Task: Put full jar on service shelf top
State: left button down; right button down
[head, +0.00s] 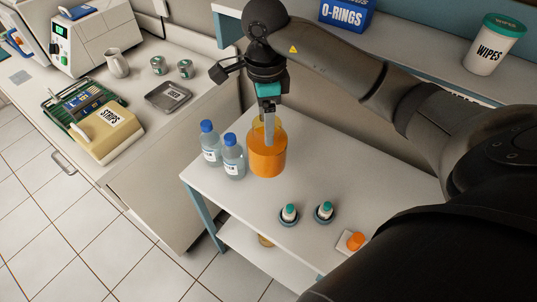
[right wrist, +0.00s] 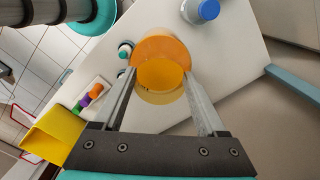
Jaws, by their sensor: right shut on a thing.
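The full jar (head: 267,158) is see-through with orange contents, upright at the left part of the white service shelf top (head: 340,180). My right gripper (head: 268,130) comes down from above and is shut on the jar. In the right wrist view, the gripper's two fingers (right wrist: 160,78) lie on either side of the jar (right wrist: 162,52), whose orange inside shows. The jar's base looks at or very near the shelf surface; I cannot tell whether it touches. My left gripper is not in view.
Two blue-capped bottles (head: 233,158) stand close left of the jar. Two teal-capped vials (head: 289,213) and an orange-capped item (head: 355,241) are towards the front. A counter with a strips box (head: 105,130) and a tray (head: 168,96) is at left. A wipes tub (head: 494,46) stands behind.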

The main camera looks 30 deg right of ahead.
aim_at(266, 159)
notch_tip(266, 159, down, 13)
jog(key=shift+w+r, duration=0.1)
grip_release()
dwell(0.4)
notch_tip(266, 159, up, 12)
dwell(0.6)
